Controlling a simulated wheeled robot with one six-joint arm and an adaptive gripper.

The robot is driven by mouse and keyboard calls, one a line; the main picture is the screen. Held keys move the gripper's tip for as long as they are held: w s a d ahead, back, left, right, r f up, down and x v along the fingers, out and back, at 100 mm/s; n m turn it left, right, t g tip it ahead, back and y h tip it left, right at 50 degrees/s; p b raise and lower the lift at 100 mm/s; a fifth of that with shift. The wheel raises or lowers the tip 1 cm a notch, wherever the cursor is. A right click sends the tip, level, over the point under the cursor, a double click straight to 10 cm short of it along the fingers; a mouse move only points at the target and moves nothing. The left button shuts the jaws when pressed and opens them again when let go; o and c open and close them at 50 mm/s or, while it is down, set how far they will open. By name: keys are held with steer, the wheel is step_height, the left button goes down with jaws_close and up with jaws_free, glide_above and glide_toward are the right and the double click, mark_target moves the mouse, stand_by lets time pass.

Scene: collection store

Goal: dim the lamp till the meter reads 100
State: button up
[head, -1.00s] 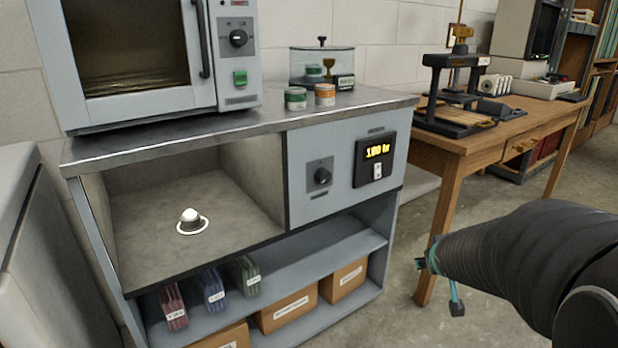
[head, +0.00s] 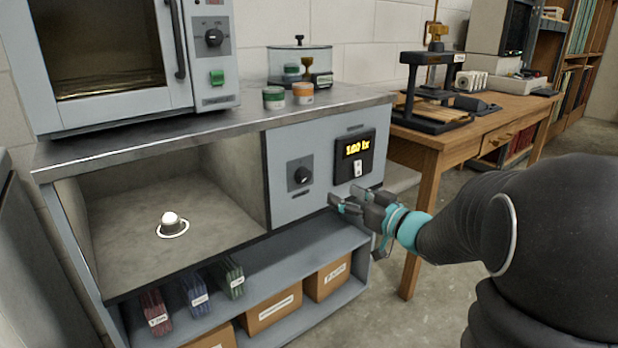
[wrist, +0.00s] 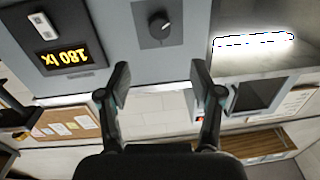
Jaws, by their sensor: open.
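The meter (head: 355,148) is a black box with a yellow display on the grey panel; it appears to read 180 lx. In the wrist view the meter (wrist: 62,57) is upside down and also appears to read 180 lx. The black dial knob (head: 300,175) is on the same panel, left of the meter. It also shows in the wrist view (wrist: 160,27). A glowing bright strip, apparently the lamp (wrist: 252,40), shows at upper right in the wrist view. My gripper (head: 345,199) is open and empty, below the meter and right of the knob, apart from the knob.
An oven (head: 110,60) and two small jars (head: 289,96) stand on the worktop. A wooden table (head: 470,135) stands at right.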

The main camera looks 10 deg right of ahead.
mark_target(307, 176)
steer(key=x, duration=1.3)
steer(key=shift+s, duration=0.1)
steer(key=c, duration=1.1)
